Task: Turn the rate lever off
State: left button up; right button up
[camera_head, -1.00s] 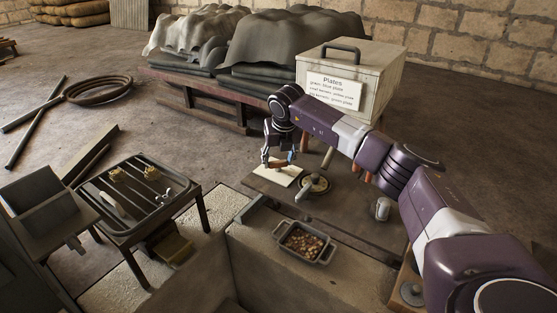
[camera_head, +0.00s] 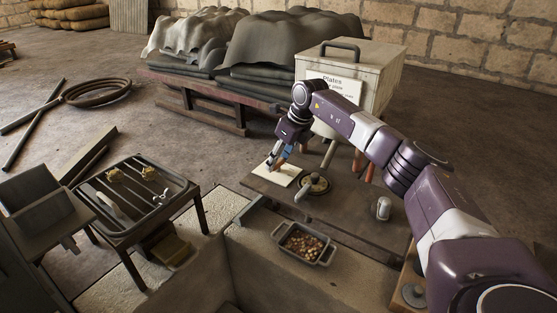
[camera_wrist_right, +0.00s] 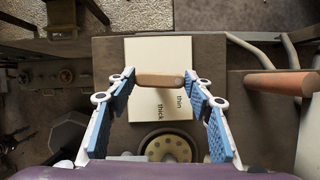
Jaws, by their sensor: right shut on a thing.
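The rate lever shows in the right wrist view as a short wooden handle (camera_wrist_right: 160,80) lying across a white card (camera_wrist_right: 150,52) printed "thin" and "thick". My right gripper (camera_wrist_right: 160,76) is shut on this handle, with a blue-padded fingertip at each end of it. In the head view my right gripper (camera_head: 274,167) points down at the same card (camera_head: 284,176) on the dark bench, and its fingers hide most of the handle. My left gripper is not in view.
A round brass dial (camera_head: 314,185) sits just right of the card. A metal cup (camera_head: 383,208) stands further right on the bench. A pan of brown pieces (camera_head: 303,244) is in front. The plates box (camera_head: 375,75) stands behind my arm. Another wooden handle (camera_wrist_right: 280,83) is right of the gripper.

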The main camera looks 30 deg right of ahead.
jog(key=shift+n, duration=0.5)
jog(key=o, duration=1.2)
jog(key=shift+c, duration=0.2)
jog(key=v, duration=1.2)
jog(key=shift+d, duration=0.25)
jog(key=shift+w, duration=0.2)
